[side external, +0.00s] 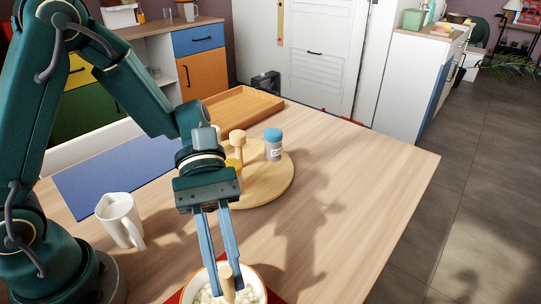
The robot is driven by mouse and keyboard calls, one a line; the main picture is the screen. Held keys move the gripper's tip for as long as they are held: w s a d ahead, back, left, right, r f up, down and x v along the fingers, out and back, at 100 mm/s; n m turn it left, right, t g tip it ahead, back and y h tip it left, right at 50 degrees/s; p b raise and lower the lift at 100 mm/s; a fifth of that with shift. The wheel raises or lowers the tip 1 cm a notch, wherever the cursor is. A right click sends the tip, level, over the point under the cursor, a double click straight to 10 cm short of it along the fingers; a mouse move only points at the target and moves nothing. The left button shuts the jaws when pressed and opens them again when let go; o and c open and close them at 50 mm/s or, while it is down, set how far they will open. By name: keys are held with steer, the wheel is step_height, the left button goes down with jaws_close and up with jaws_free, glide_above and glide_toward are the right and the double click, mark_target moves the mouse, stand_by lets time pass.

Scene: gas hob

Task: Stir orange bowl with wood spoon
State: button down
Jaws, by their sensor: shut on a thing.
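The orange bowl (260,277) is at the bottom edge of the side external view, partly cut off. It is white inside with an orange rim and holds pale lumpy contents (208,294). The wood spoon (227,280) stands roughly upright in the bowl, and its lower end is hidden in the contents. My gripper (231,262) points down over the bowl, its blue fingers shut on the upper part of the spoon's handle.
A round wooden board (281,180) behind my gripper bears a blue-capped jar (273,146) and a wooden-topped item (238,140). A white pitcher (120,220) stands at left, near a blue mat (100,183). A wooden tray (245,102) lies at the back. The table's right side is clear.

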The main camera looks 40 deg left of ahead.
steer(key=shift+a, duration=0.9)
steer(key=shift+s+d+r, duration=0.1)
steer(key=shift+d+r, duration=0.05)
steer(key=shift+r, duration=1.25)
steer(key=shift+s+d+r, duration=0.1)
steer(key=shift+d+r, duration=0.05)
steer(key=shift+r, duration=1.2)
steer(key=shift+w, duration=0.1)
steer(key=shift+r, duration=2.5)
